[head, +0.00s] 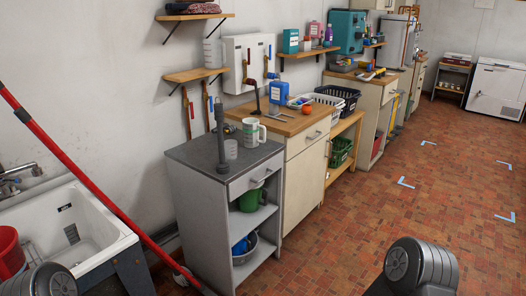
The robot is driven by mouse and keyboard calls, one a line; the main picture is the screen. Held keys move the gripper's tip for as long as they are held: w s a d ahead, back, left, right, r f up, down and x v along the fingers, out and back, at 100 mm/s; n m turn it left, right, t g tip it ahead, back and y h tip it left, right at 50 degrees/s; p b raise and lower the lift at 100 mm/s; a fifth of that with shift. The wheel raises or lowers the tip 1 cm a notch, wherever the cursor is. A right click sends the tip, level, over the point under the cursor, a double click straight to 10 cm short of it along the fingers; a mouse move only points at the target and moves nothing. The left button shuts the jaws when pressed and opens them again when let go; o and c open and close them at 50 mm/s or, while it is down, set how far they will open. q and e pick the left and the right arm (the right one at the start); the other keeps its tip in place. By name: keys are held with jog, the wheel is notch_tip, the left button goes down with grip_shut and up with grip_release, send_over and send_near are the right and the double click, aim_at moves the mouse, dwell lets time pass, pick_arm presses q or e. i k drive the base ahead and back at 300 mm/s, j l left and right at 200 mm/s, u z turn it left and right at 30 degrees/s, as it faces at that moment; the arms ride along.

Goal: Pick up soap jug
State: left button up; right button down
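A blue jug-like container (278,91) with a pale label stands upright on the wooden counter (292,125), against the wall side. It looks most like the soap jug, but its label is too small to read. A white patterned mug or jug (250,132) stands nearer, at the seam with the grey-topped cabinet. Neither of my grippers is in view. Only rounded grey parts of my arms show at the bottom left and bottom right, well short of the counter.
A grey pipe (220,130) stands upright on the grey cabinet (190,152) beside a clear cup (231,149). A black basket (340,97) sits right of the blue container. A white tub (85,225) and red pole (90,185) are at left.

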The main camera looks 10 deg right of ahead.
aim_at(251, 126)
jog(key=i+l+u, duration=0.45)
jog(key=i, duration=0.2)
jog(key=i+l+u, duration=0.5)
jog(key=i+l, duration=0.1)
jog(key=l, duration=0.05)
